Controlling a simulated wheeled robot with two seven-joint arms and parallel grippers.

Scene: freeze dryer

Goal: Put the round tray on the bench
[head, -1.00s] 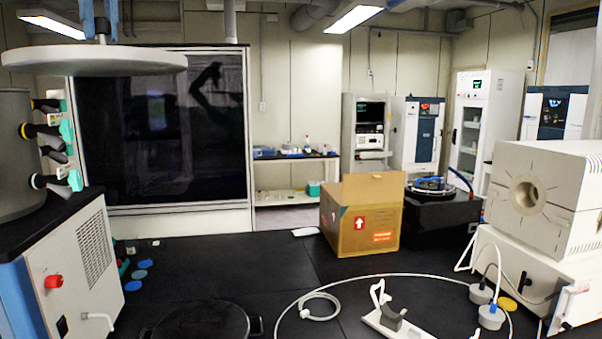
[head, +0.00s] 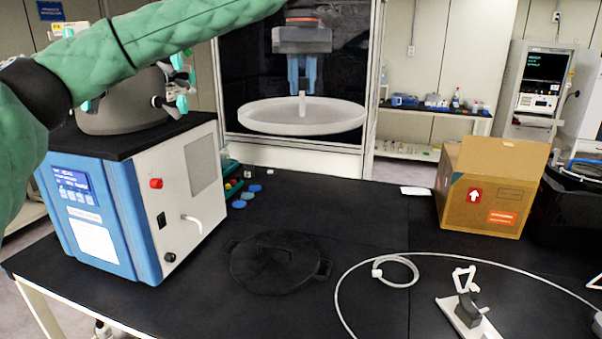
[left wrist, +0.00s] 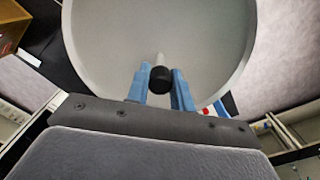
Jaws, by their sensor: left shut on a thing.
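The round tray (head: 300,118) is a wide white disc with a low rim and a central post. My left gripper (head: 301,88) points down with its blue fingers shut on the post's top and holds the tray level in the air. The left wrist view shows the tray (left wrist: 110,40) and the fingers (left wrist: 161,85) on either side of the post's dark knob. The black bench (head: 340,210) lies below and nearer, with no contact with the tray. My right gripper is not in view.
A blue-and-white freeze dryer (head: 130,215) stands on the bench at left. A round black lid (head: 274,262) lies beside it, low and flat. A cardboard box (head: 487,187), a looped white hose (head: 395,255) and a small white stand (head: 465,312) are at right.

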